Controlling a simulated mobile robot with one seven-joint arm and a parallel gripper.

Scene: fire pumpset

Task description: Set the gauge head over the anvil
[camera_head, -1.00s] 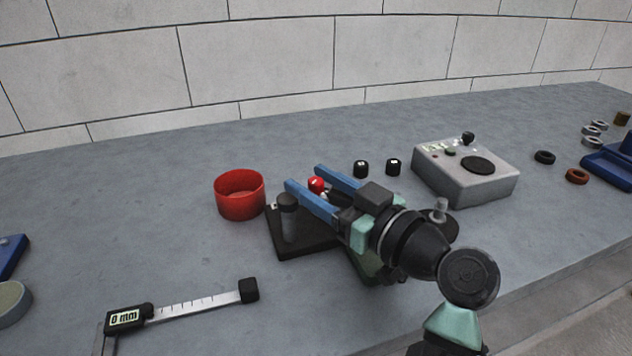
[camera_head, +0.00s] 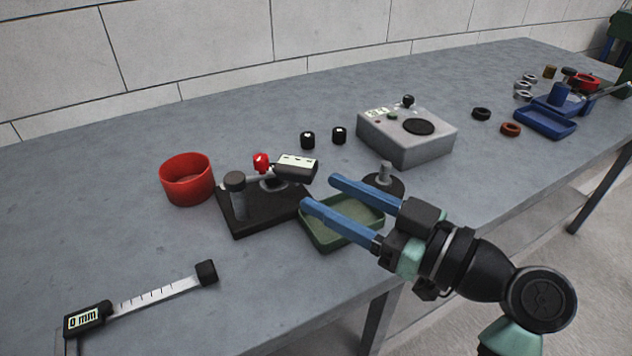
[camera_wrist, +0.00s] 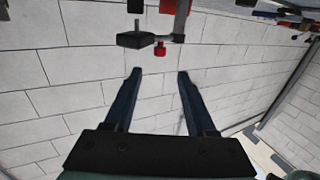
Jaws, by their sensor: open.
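A black stand base (camera_head: 240,222) sits on the bench with a black-capped grey post (camera_head: 236,195) and a red knob (camera_head: 261,163). A dark gauge head (camera_head: 296,169) with a pale face extends on a pale arm to the right of the knob. A small round piece (camera_head: 272,184) on the base, below and right of the knob, may be the anvil; it is partly hidden. My gripper (camera_head: 319,192) is open and empty, to the right of the stand and above a green tray. In the wrist view, the open fingers (camera_wrist: 158,75) show below a red knob (camera_wrist: 160,48).
The green tray (camera_head: 322,236) lies right of the stand, a round black piece with a grey stub (camera_head: 385,180) behind it. A red cup (camera_head: 187,190) is at left, a digital caliper (camera_head: 150,297) in front. A grey box (camera_head: 410,143) and two black knobs (camera_head: 308,140) stand behind.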

